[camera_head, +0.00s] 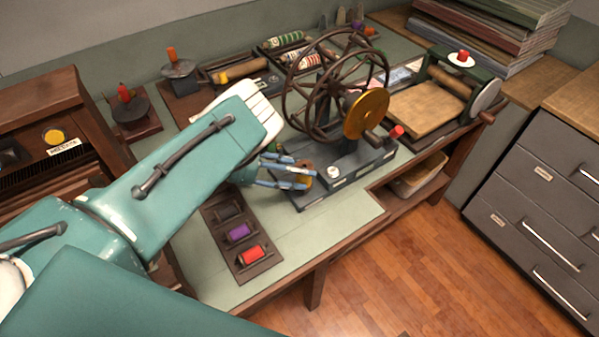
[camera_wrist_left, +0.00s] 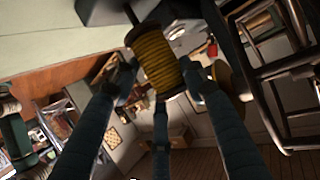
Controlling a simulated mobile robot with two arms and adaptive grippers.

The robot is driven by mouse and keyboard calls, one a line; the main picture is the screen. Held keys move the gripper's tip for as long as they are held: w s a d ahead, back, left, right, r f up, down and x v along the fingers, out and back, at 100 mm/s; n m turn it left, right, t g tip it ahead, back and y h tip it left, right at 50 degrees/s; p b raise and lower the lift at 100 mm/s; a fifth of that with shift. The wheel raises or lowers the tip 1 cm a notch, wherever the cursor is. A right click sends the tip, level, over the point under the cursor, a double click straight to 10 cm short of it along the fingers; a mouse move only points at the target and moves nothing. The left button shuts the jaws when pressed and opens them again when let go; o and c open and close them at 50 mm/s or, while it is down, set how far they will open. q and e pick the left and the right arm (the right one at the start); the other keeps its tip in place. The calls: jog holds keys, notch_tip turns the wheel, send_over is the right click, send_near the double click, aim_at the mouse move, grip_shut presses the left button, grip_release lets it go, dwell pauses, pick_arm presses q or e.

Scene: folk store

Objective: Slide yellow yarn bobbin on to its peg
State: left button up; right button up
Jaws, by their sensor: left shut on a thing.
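My left gripper (camera_head: 291,176) is shut on the yellow yarn bobbin (camera_wrist_left: 157,58), beside the front left of the winding machine's dark base (camera_head: 350,169). In the head view the fingers cover most of the bobbin (camera_head: 305,172). In the left wrist view its yellow winding shows between the fingers, with a dark flange at its upper end. A thin dark rod (camera_wrist_left: 130,13) shows at that end, close to a dark block. I cannot tell whether this rod is the peg or whether the bobbin is around it. My right gripper is not in view.
A dark rack (camera_head: 228,212) with purple (camera_head: 238,232) and red (camera_head: 251,255) bobbins lies left of the machine. The spoked wheel (camera_head: 333,85) and brass disc (camera_head: 366,113) rise above the base. The green tabletop (camera_head: 330,222) is clear in front.

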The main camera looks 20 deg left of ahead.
aim_at(301, 181)
pick_arm(q)
jog(key=shift+f+b, duration=1.35)
jog(key=shift+f, duration=0.35)
jog(key=o, duration=1.3)
jog(key=shift+c, duration=0.2)
jog(key=shift+a, duration=0.1)
jog(key=v, duration=1.2)
